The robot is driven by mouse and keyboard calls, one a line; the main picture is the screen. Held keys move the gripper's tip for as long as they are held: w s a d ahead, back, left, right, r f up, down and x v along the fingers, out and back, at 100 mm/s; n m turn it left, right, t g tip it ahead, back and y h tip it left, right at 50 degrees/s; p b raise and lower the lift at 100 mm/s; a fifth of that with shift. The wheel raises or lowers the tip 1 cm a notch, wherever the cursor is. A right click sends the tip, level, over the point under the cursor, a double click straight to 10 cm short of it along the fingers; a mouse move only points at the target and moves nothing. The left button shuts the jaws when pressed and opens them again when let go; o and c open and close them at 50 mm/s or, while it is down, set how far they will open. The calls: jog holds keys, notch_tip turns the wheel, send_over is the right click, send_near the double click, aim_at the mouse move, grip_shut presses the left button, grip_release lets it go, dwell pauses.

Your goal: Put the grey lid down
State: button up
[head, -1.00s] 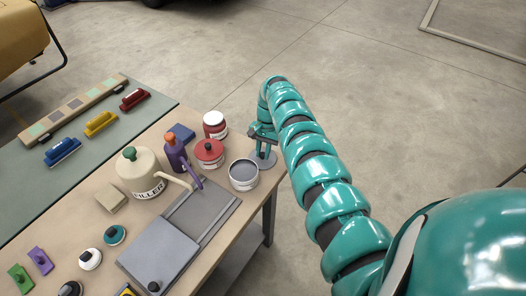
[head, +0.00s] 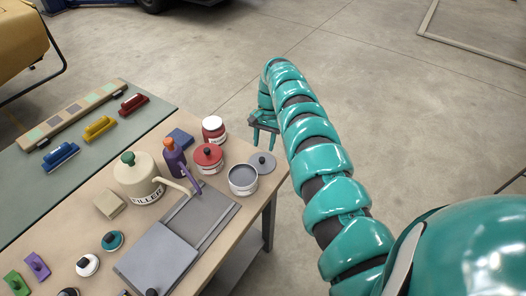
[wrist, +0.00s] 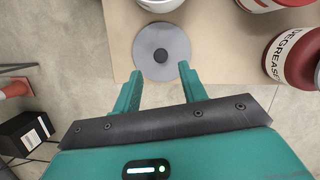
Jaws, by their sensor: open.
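The grey lid (head: 263,164) is a flat disc with a dark knob. It lies on the table near its right edge, beside the open tin with grey contents (head: 243,178). In the wrist view the lid (wrist: 148,40) lies flat on the tan table top, just beyond my fingertips. My gripper (head: 263,128) is open and empty, above and behind the lid in the head view. In the wrist view my gripper's two fingers (wrist: 160,75) are spread, apart from the knob.
A red tin with a dark-knobbed lid (head: 208,157) and a white-topped red tin (head: 213,129) stand left of the lid. A cream filler can (head: 142,177), purple bottle (head: 174,157) and grey tray (head: 160,258) fill the table. The floor to the right is free.

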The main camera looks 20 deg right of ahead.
jog(key=shift+b+v, duration=1.85)
jog(key=shift+v, duration=1)
